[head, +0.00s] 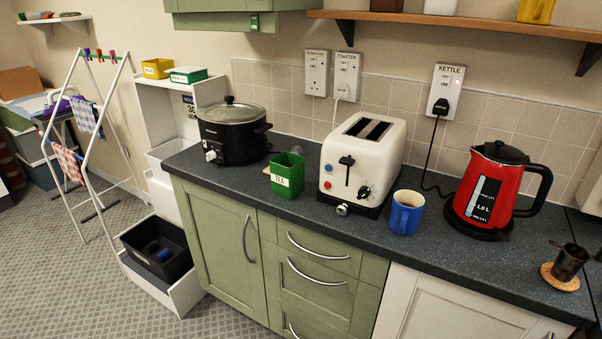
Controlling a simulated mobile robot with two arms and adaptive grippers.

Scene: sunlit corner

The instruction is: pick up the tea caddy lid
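The green tea caddy (287,177), marked TEA on a white label, stands upright on the dark worktop between the slow cooker and the toaster. Its top looks open and dark inside, with no lid on it. A small tan edge (267,170) shows on the worktop just left of the caddy, partly hidden behind it; I cannot tell whether it is the lid. Neither of my grippers is in view.
A black slow cooker (232,131) stands left of the caddy, a white toaster (363,162) close on its right. A blue mug (405,213), a red kettle (492,190) with its cord, and a cork coaster (559,279) stand further right.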

